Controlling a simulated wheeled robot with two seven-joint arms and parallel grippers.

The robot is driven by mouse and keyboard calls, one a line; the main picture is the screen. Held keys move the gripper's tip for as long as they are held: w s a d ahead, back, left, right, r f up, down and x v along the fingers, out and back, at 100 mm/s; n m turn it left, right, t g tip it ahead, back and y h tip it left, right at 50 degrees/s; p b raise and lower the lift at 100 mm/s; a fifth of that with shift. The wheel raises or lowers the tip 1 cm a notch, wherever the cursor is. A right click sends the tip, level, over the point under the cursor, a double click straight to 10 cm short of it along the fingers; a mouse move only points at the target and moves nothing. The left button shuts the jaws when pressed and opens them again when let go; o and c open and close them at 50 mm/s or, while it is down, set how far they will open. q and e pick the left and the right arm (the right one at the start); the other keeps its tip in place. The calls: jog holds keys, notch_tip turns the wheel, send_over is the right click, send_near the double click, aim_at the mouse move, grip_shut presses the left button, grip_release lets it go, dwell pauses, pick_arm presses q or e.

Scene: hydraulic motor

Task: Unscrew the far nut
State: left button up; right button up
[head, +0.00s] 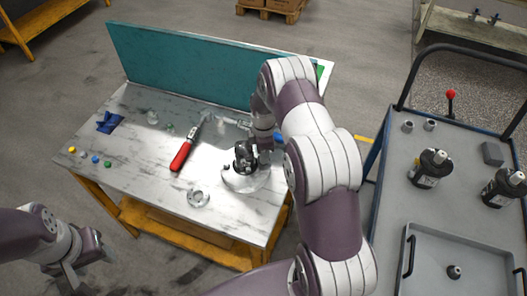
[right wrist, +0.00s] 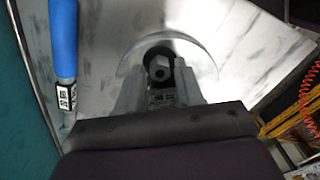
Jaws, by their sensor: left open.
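The dark hydraulic motor (head: 244,156) stands on a pale round plate (head: 240,184) on the marble table. In the right wrist view a grey hex-shaped nut (right wrist: 160,68) shows on the motor, in front of a dark round part. My right gripper (right wrist: 160,84) points at it, one finger on each side, apart from each other. Whether the fingers touch the nut cannot be told. In the head view my right arm partly hides the gripper and the motor's right side. My left gripper (head: 78,270) is open and empty at the lower left, away from the table.
A red-handled tool (head: 183,151) lies left of the motor. A blue-handled tool (right wrist: 63,40) lies near the teal panel (head: 180,65). A metal ring (head: 198,197), a blue item (head: 109,122) and several small coloured parts share the table. A grey cart (head: 395,200) stands at right.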

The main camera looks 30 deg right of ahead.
jog(key=m, duration=0.5)
grip_shut()
jog(key=n, duration=0.4)
jog(key=shift+n, duration=0.8)
